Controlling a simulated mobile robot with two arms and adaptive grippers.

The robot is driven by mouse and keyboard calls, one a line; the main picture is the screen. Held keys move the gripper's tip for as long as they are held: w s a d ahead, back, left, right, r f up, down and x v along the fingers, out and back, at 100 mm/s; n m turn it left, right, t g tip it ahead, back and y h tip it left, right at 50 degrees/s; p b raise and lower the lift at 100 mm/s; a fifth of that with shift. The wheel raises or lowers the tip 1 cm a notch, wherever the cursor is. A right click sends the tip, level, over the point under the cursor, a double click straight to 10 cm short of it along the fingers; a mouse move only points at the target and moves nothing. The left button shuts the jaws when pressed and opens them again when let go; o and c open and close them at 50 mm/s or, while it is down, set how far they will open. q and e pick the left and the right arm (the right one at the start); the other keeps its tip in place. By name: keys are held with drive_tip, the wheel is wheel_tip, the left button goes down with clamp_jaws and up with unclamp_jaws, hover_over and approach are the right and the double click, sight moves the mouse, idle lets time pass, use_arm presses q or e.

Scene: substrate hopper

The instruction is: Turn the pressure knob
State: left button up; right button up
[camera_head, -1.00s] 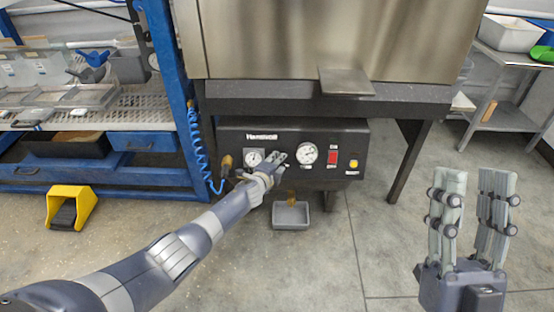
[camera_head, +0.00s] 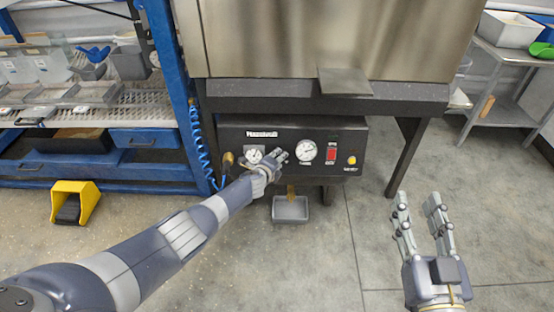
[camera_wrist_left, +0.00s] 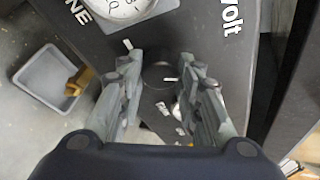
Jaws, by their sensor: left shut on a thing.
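The black control panel (camera_head: 343,135) sits under the steel machine, with a left gauge (camera_head: 254,154) and a right gauge (camera_head: 306,150). My left gripper (camera_head: 278,157) is at the panel between the two gauges and hides the knob in the head view. My right gripper (camera_head: 418,200) is open and empty, held over the floor at lower right.
A red switch (camera_head: 331,154) and a yellow button (camera_head: 351,160) are on the panel's right. A grey tray (camera_head: 290,216) is below the panel. A blue coiled hose (camera_head: 198,145) hangs at left beside the blue workbench (camera_head: 165,100). The floor at right is clear.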

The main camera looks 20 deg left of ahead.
use_arm(q)
drive_tip(key=shift+d, duration=0.15)
drive_tip(key=o, duration=1.1)
drive_tip(key=shift+v, duration=6)
